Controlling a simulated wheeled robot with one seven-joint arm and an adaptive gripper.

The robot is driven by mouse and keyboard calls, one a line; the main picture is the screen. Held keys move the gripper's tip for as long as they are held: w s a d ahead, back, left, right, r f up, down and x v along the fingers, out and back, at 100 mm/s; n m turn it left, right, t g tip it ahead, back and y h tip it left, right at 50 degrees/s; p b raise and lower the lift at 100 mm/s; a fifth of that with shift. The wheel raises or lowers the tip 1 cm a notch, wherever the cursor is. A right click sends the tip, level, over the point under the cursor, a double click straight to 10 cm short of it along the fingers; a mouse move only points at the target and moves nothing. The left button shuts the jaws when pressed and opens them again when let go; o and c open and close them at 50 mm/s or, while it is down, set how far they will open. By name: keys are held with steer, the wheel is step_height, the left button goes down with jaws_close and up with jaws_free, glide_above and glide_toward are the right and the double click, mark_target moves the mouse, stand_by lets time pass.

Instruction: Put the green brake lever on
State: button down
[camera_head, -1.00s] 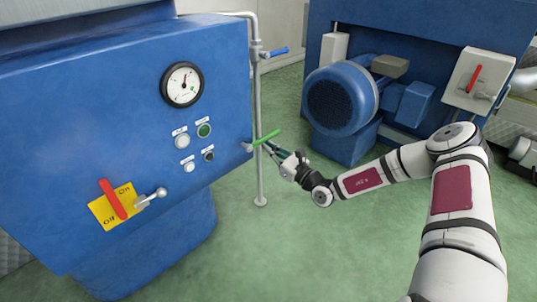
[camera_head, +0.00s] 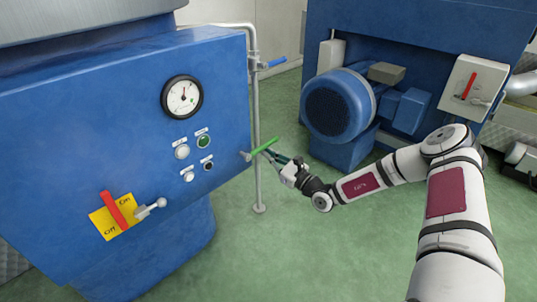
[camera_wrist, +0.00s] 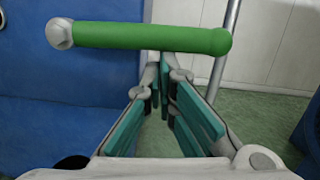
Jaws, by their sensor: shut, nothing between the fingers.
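The green brake lever (camera_head: 264,146) sticks out from the right edge of the blue machine's panel, on a grey pivot (camera_head: 246,156). In the head view it slopes up to the right. In the wrist view the green bar (camera_wrist: 140,37) lies nearly level across the upper picture, its grey hub (camera_wrist: 60,33) at the left. My gripper (camera_head: 273,155) is at the lever's near side, just under the bar. In the wrist view its fingertips (camera_wrist: 162,60) are together, empty, right below the bar's right half; whether they touch it I cannot tell.
The panel carries a gauge (camera_head: 182,96), several buttons and a red lever (camera_head: 115,210) on a yellow plate (camera_head: 102,223). A thin grey pipe (camera_head: 257,185) with a blue handle (camera_head: 277,62) stands behind the lever. A blue motor (camera_head: 338,104) is to the right. Green floor lies open in front.

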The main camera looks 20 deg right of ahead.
step_height(320, 180, up, 4)
steer(key=n+p, duration=0.2)
steer(key=p, duration=0.1)
steer(key=n+g+y+p, duration=0.1)
steer(key=n+p, duration=0.2)
steer(key=shift+w+d, duration=0.15)
step_height(320, 180, up, 5)
steer(key=n+g+p, duration=0.1)
steer(key=n+p, duration=0.7)
glide_above(269, 144)
steer(key=s+a, duration=0.1)
steer(key=shift+s+a+r+n+g+y+p, duration=0.15)
steer(key=shift+s+a+r+n+g+p, duration=0.15)
steer(key=shift+n+p, duration=0.25)
steer(key=shift+s+a+r+n+g+y+p, duration=0.1)
steer(key=shift+a+r+n+g+y+p, duration=0.1)
steer(key=shift+a+n+p, duration=0.3)
steer(key=n+p, duration=0.1)
steer(key=a+r+n+p, duration=0.1)
steer(key=p, duration=0.1)
steer(key=shift+s+n, duration=0.35)
steer(key=shift+s, duration=0.05)
steer(key=shift+s+a+r+p, duration=0.1)
steer(key=shift+s+a+p, duration=0.05)
steer(key=shift+a+p, duration=0.35)
